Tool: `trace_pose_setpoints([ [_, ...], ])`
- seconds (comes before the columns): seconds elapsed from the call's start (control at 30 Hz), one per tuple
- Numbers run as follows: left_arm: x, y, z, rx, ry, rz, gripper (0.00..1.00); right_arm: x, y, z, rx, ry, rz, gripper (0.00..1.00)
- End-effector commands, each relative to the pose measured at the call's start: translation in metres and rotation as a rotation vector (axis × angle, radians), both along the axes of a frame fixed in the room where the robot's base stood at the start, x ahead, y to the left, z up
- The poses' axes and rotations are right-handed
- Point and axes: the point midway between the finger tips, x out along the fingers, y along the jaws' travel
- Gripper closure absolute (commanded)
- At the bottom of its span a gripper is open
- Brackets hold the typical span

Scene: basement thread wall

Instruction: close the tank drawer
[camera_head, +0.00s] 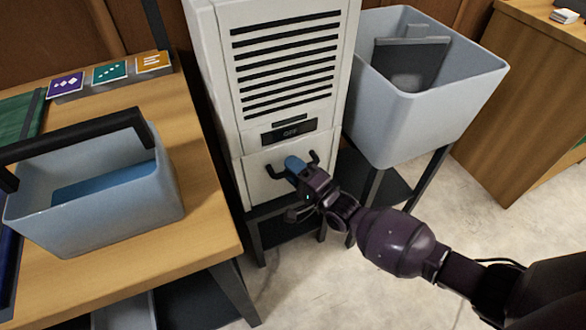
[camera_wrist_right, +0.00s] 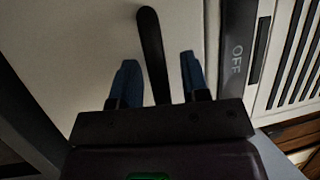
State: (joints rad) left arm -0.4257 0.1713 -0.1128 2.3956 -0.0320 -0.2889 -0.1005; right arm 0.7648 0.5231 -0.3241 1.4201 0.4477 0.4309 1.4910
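The tank drawer (camera_head: 256,184) is the plain pale front at the bottom of a white slatted unit (camera_head: 290,22). Its front looks close to flush with the panel above; any gap is hard to judge. A black handle (camera_head: 313,159) is on the drawer front, partly hidden by my right gripper (camera_head: 294,166). In the right wrist view the handle (camera_wrist_right: 151,45) stands between the two blue fingertips of my right gripper (camera_wrist_right: 158,78), with visible gaps on both sides. That gripper is open around the handle. My left gripper is not in view.
A display reading OFF (camera_head: 290,131) is above the drawer. A wooden table (camera_head: 206,215) at left holds a grey caddy (camera_head: 110,215) and several coloured cards (camera_head: 110,73). A grey tub (camera_head: 430,125) stands on a black frame at right. Open floor (camera_head: 300,285) lies in front.

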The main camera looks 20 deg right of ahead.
Motion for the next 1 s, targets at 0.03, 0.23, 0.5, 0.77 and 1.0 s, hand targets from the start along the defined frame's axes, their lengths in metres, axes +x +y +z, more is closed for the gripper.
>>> trace_pose_setpoints([
  [0.03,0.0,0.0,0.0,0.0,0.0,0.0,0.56,0.0,0.0,0.0,0.0,0.0,0.0,0.58],
  [0.23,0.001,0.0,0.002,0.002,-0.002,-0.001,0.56,-0.007,-0.003,-0.001,0.0,0.0,0.001,0.58],
  [0.5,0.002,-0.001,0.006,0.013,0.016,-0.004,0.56,-0.046,-0.021,-0.006,-0.001,-0.001,0.001,0.58],
  [0.77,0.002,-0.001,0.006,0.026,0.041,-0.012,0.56,-0.082,-0.038,-0.014,-0.002,-0.002,0.001,0.58],
  [1.0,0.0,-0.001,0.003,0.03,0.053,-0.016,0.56,-0.096,-0.044,-0.018,0.0,-0.001,0.001,0.58],
])
